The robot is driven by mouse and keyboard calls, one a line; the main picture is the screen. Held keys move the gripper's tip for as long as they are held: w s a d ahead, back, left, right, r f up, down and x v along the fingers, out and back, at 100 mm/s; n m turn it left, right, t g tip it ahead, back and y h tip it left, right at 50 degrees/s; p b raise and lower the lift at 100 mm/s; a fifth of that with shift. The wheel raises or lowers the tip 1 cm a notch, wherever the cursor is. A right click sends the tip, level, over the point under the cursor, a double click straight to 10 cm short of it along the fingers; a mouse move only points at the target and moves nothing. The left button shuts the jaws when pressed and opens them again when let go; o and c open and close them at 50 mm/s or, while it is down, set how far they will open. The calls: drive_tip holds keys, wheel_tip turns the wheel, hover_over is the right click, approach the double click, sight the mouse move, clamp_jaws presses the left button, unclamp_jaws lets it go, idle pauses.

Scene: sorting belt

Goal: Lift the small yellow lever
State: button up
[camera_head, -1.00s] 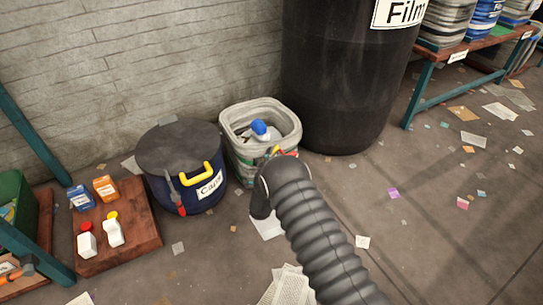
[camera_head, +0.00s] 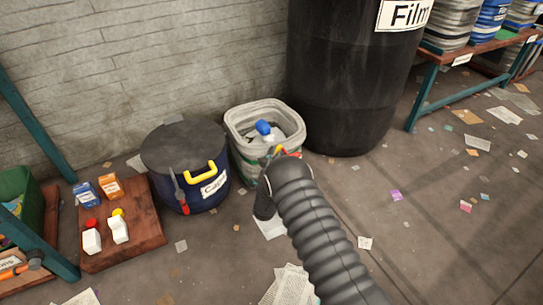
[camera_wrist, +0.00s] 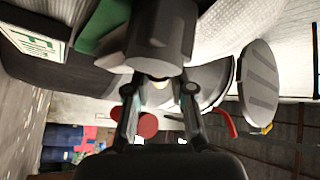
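In the wrist view my gripper (camera_wrist: 159,96) has its two fingers spread apart, below a grey cylinder (camera_wrist: 160,40). A small pale yellow bit (camera_wrist: 160,83) shows between the fingers under the cylinder; I cannot tell whether it is the lever or whether a finger touches it. In the head view a small yellow piece (camera_head: 278,150) shows just beyond the end of my arm, in front of the grey bin (camera_head: 238,125). My arm hides most of the gripper there. A larger yellow handle (camera_head: 200,169) is on the blue lidded bin.
The blue bin (camera_head: 170,185) stands left of the grey bin. A tall black barrel (camera_head: 340,90) stands behind to the right. A wooden board (camera_head: 145,230) with small bottles and boxes lies at left. The wrist view shows a red cylinder (camera_wrist: 148,125) and a grey disc (camera_wrist: 260,80).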

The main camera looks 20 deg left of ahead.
drive_tip(key=shift+o, duration=1.2)
drive_tip(key=shift+s, duration=0.15)
drive_tip(key=v, duration=1.1)
drive_tip(key=shift+s+f, duration=0.2)
drive_tip(key=shift+s, duration=0.15)
